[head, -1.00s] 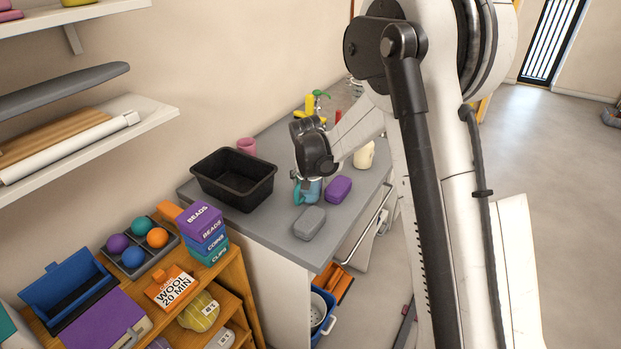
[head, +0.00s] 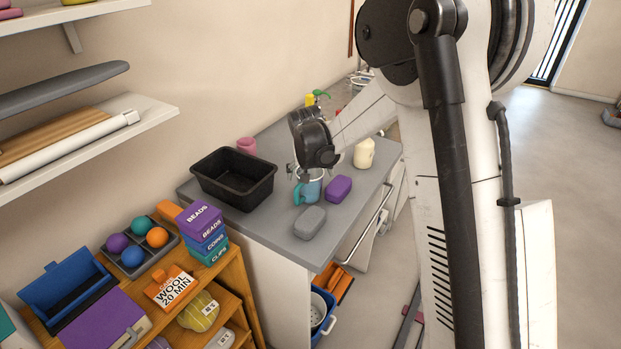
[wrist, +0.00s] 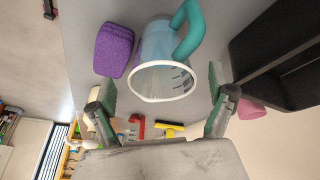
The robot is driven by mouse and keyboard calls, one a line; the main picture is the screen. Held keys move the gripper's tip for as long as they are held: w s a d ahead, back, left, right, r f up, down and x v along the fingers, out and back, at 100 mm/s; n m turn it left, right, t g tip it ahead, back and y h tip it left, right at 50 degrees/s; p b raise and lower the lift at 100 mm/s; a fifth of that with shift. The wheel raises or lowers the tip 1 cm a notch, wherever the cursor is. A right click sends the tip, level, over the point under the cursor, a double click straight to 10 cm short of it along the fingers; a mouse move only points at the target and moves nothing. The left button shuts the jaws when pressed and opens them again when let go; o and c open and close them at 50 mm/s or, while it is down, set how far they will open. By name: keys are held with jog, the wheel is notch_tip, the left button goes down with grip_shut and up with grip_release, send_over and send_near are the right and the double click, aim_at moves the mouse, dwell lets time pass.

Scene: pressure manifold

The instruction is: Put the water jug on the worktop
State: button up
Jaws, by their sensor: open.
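The water jug (head: 314,186), a clear bluish jug with a teal handle, stands on the grey worktop (head: 265,222) near its front. In the wrist view the jug (wrist: 158,42) shows its pale rim toward me and its teal handle at upper right. My gripper (head: 304,172) is above the jug, partly hiding its top. In the wrist view my gripper (wrist: 163,103) is open, its two green-padded fingers well apart with nothing held between them. The fingertips are near the rim level; whether any finger touches the jug I cannot tell.
A purple block (head: 339,188) is close right of the jug, and a grey block (head: 310,223) is in front. A black bin (head: 232,200) and a pink cup (head: 247,145) are to the left. A cream bottle (head: 364,154) stands behind right.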

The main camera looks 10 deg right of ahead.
jog(key=v, duration=0.9)
jog(key=s+d+r+t, duration=0.1)
jog(key=s+d+r, duration=0.1)
jog(key=s+r, duration=0.45)
jog(key=s+d+r, duration=0.1)
jog(key=s+r, duration=0.2)
jog(key=s, duration=0.6)
jog(key=s+d+f+n+t+y, duration=0.1)
jog(key=s+d+f, duration=0.1)
jog(key=s, duration=1.8)
jog(key=shift+s+t+b, duration=0.3)
jog(key=shift+t+b, duration=0.05)
jog(key=shift+t, duration=0.05)
jog(key=shift+f, duration=0.2)
notch_tip(320, 180, down, 7)
jog(key=b, duration=0.6)
jog(key=shift+r+b, duration=0.2)
jog(key=shift+b, duration=0.2)
